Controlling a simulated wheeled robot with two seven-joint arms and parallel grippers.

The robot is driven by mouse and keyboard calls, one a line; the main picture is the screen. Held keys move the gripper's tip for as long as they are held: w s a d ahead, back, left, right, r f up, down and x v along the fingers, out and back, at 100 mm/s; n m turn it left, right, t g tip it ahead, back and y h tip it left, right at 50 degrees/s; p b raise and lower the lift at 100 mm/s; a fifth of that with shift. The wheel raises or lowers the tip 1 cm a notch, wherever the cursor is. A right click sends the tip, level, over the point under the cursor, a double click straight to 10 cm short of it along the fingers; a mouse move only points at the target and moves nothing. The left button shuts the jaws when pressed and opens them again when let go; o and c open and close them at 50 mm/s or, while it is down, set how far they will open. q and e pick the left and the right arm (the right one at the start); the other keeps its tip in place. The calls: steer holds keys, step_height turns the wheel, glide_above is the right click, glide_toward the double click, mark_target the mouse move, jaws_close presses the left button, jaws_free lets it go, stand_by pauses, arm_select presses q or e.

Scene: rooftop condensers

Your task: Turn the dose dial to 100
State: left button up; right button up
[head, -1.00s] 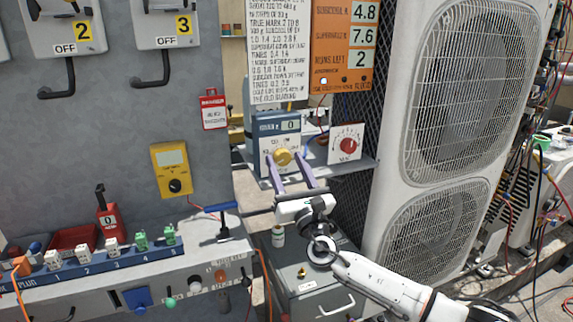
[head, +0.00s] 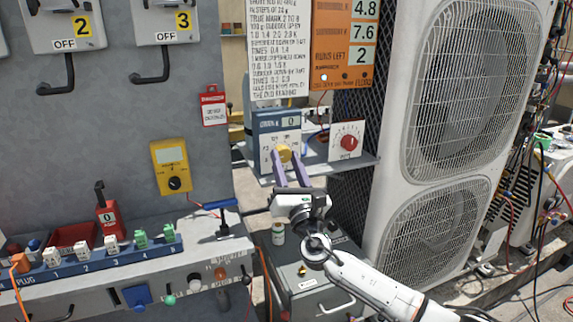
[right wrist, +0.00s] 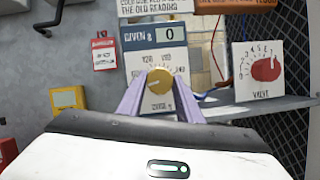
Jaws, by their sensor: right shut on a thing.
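The dose dial (head: 284,154) is a round yellow knob on a blue-framed box with a pale face, and it also shows in the right wrist view (right wrist: 159,81). The small display (right wrist: 171,34) above it reads 0. Numbers ring the dial, some too small to read. My right gripper (head: 283,161) has its two purple fingers at either side of the dial and is shut on it. Its fingertips also show in the right wrist view (right wrist: 160,85). My left gripper is not in view.
A valve panel with a red knob (head: 348,143) stands just right of the dial box on the same grey shelf (head: 350,165). A large white condenser (head: 395,160) stands to the right. The grey wall with a yellow meter (head: 171,166) is at the left.

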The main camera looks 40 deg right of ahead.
steer(key=m+g+h, duration=0.1)
steer(key=m+h, duration=0.1)
steer(key=m, duration=0.2)
steer(key=shift+a, duration=0.15)
steer(key=m+g, duration=0.1)
steer(key=m, duration=0.1)
steer(key=m+g+h, duration=0.1)
steer(key=m, duration=0.2)
steer(key=shift+a+r, duration=0.1)
steer(key=shift+r, duration=0.05)
steer(key=m+g, duration=0.1)
steer(key=m, duration=0.2)
steer(key=shift+r+h, duration=0.1)
steer(key=shift+h, duration=0.3)
steer(key=shift+m+g+p, duration=0.4)
steer(key=shift+m+p, duration=0.1)
steer(key=shift+m, duration=0.4)
steer(key=shift+m+g+p, duration=0.45)
steer(key=shift+m+g, duration=0.05)
steer(key=shift+m, duration=0.5)
steer(key=o, duration=1)
steer(key=shift+o, duration=0.2)
